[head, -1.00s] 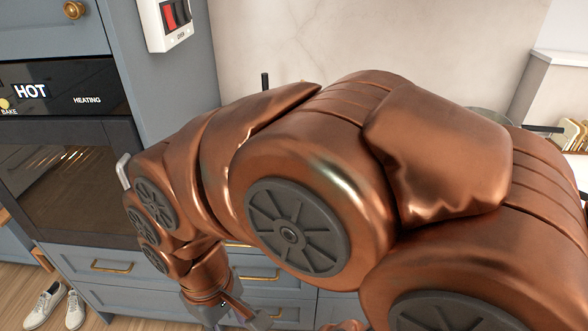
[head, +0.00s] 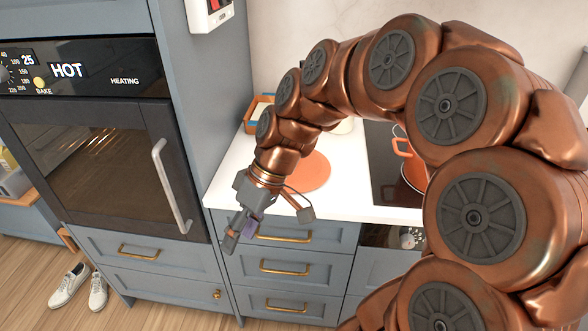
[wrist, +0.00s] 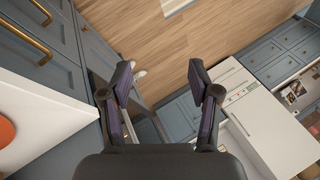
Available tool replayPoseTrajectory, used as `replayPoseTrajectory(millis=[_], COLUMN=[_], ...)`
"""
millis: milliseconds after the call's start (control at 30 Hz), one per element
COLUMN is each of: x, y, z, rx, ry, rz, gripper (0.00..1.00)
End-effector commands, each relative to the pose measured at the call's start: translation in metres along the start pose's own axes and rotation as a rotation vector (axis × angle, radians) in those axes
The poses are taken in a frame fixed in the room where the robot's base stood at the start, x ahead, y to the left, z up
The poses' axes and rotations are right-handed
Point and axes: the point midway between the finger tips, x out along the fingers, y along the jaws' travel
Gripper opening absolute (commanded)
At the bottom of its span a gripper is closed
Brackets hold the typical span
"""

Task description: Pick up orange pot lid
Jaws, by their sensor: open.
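A flat, round orange thing (head: 308,172) lies on the white counter in the head view, partly hidden by my wrist. It may be the pot lid, but I see no knob on it. Part of an orange shape (wrist: 5,132) shows at the left edge of the wrist view. An orange pot (head: 408,158) stands on the dark hob, partly behind my arm. My gripper (head: 240,234) hangs in front of the counter edge, to the left of the round orange thing and apart from it. In the wrist view my gripper (wrist: 160,78) is open and empty.
The white counter (head: 232,182) has bare space left of the orange disc. A tall oven (head: 105,165) with a protruding handle (head: 172,185) stands left. Drawers (head: 285,268) are below. Shoes (head: 80,288) lie on the floor.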

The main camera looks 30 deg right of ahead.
Motion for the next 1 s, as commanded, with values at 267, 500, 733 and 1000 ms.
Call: replayPoseTrajectory(millis=[267,500,733,1000], x=[-0.040,-0.087,-0.118,-0.123], y=[0.101,0.219,0.306,0.333], z=[-0.055,-0.052,-0.015,-0.006], rx=[-0.194,-0.310,-0.358,-0.374], ry=[0.336,0.625,0.780,0.818], rz=[-0.059,0.060,0.224,0.287], gripper=[0.62,0.62,0.62,0.62])
